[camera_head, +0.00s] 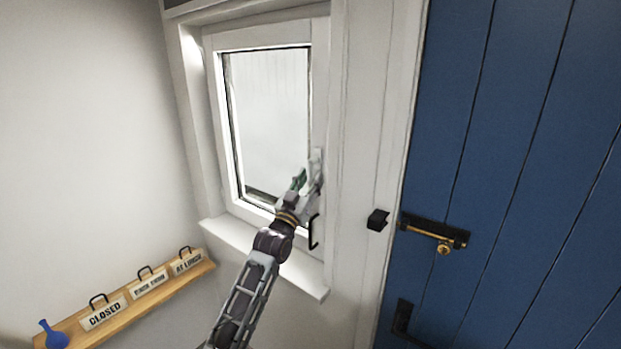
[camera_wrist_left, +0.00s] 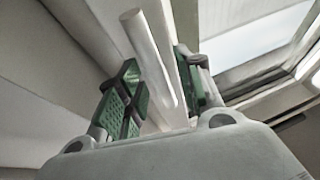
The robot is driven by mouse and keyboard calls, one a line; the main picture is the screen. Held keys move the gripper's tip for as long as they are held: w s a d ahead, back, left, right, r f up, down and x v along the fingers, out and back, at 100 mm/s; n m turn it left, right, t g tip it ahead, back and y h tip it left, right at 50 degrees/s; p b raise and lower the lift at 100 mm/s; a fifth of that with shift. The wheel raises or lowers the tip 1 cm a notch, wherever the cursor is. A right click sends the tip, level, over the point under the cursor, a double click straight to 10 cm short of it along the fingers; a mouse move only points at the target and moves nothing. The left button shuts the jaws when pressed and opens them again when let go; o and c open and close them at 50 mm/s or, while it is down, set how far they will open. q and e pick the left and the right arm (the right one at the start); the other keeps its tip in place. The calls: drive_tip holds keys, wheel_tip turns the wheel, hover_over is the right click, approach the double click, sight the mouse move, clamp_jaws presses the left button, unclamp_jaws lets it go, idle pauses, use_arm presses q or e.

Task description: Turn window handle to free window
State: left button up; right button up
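The white window (camera_head: 268,110) is in the middle of the head view, and its sash sits in the frame. A pale bar, which looks like the window handle (camera_head: 318,156), is on the sash's right side. My left gripper (camera_head: 307,182) is at this handle. In the left wrist view the handle (camera_wrist_left: 150,58) runs tilted between the two green-padded fingers (camera_wrist_left: 155,92). The fingers are apart, with a clear gap on the left finger's side; the right finger is close to the bar, and contact cannot be told. My right gripper is not in view.
A black bracket (camera_head: 313,232) is at the lower right of the window, close to my left arm. A white sill (camera_head: 262,257) runs below. A blue door (camera_head: 510,150) with a brass bolt (camera_head: 438,238) is at right.

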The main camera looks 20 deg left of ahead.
use_arm(q)
drive_tip(key=shift+w+d+r, duration=0.1)
drive_tip(key=shift+w+r, duration=0.05)
drive_tip(key=shift+w, duration=0.15)
drive_tip(key=shift+c, duration=0.2)
clamp_jaws()
